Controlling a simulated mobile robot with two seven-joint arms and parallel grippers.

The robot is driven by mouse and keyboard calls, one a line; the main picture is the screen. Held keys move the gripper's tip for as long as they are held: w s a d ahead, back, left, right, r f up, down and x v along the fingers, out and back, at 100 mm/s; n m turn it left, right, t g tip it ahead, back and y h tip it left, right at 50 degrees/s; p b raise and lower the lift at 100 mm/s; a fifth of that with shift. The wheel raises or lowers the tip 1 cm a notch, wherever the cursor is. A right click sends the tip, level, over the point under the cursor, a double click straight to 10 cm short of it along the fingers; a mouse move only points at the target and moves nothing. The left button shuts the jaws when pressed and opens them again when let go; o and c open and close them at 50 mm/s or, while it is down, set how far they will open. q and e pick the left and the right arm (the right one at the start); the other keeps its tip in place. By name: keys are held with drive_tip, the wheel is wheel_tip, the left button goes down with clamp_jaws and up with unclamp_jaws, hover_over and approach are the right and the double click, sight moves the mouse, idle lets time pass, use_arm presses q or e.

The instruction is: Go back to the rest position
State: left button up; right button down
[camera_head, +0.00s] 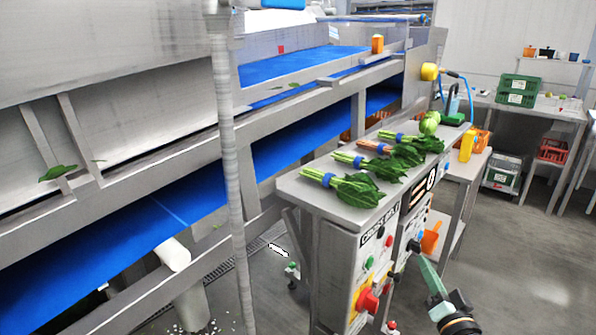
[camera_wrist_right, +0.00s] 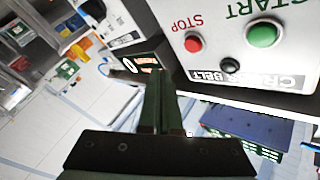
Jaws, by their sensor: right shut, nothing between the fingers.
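My right gripper (camera_head: 416,259) is at the lower right of the head view, beside the front of the control boxes. Its green fingers are together and empty. In the right wrist view the shut fingers (camera_wrist_right: 157,100) point toward a white control panel (camera_wrist_right: 235,50) with a green START button (camera_wrist_right: 263,34) and a red STOP button (camera_wrist_right: 194,43). The fingertips appear apart from these buttons. My left gripper is not in view.
Bunches of leafy greens (camera_head: 345,186) lie on a steel bench (camera_head: 310,190) above the control boxes (camera_head: 350,270). A blue-belted machine (camera_head: 190,205) fills the left. An orange scoop (camera_head: 431,238) hangs beyond the boxes. The floor (camera_head: 530,260) at right is clear.

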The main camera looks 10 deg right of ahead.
use_arm(q)
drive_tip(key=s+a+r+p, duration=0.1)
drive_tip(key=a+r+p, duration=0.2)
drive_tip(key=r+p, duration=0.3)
drive_tip(key=p, duration=0.4)
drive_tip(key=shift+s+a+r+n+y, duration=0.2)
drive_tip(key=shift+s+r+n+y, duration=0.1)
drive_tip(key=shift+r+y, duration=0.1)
use_arm(e)
drive_tip(key=s+a+f+n+g+y, duration=0.1)
drive_tip(key=s+a+f+n+g, duration=0.2)
drive_tip(key=s+a+f, duration=0.3)
drive_tip(key=s+a+f+n+g+y, duration=0.1)
drive_tip(key=s+a+f+n+g, duration=0.2)
drive_tip(key=s, duration=0.7)
drive_tip(key=s+a+f+n+g+y, duration=0.2)
drive_tip(key=s+a+f+n+g, duration=0.2)
drive_tip(key=s+a+f, duration=0.4)
drive_tip(key=shift+s+a+f, duration=0.3)
drive_tip(key=shift+s+f, duration=0.15)
drive_tip(key=shift+f, duration=0.1)
